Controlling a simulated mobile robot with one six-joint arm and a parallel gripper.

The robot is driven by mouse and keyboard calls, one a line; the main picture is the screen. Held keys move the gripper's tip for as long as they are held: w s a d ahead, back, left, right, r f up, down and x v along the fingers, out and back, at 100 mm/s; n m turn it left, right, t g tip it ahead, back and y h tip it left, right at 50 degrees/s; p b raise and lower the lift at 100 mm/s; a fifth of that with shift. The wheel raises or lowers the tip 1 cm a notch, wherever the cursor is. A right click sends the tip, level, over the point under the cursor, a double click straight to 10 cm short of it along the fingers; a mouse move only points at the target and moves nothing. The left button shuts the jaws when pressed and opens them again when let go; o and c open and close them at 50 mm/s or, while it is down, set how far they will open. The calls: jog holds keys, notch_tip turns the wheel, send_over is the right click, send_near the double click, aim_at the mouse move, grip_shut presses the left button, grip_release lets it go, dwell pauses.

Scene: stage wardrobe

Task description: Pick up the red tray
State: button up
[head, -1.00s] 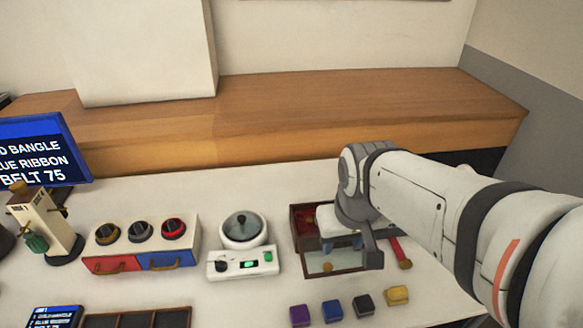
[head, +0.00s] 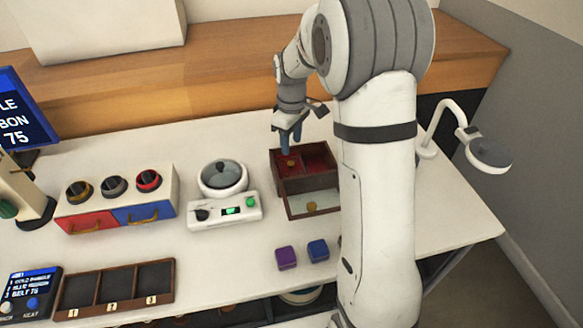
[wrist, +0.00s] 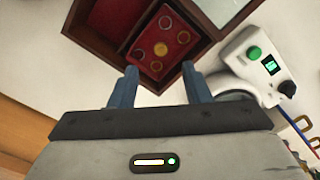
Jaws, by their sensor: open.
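The red tray (wrist: 187,43) lies inside a dark wooden box. In the wrist view it holds several small gold and silver round pieces. In the head view the red tray (head: 290,172) shows in the left part of the box (head: 325,182), partly covered by my fingers. My gripper (head: 288,150) is open and empty, pointing down over the back left of the box. In the wrist view its two blue fingers (wrist: 160,78) are spread near the tray's edge. Nothing is between them. The exact height above the tray is unclear.
A glass-panelled lid (head: 318,204) lies open at the box's front. A white scale-like device (head: 225,211) stands to the left. Purple (head: 286,258) and blue (head: 318,250) blocks lie in front. A lamp (head: 488,152) stands at the right. My arm hides the table right of the box.

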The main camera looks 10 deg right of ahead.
aim_at(291, 163)
notch_tip(291, 163, down, 8)
jog(key=shift+a+r, duration=0.1)
jog(key=shift+r, duration=0.15)
grip_shut()
dwell(0.5)
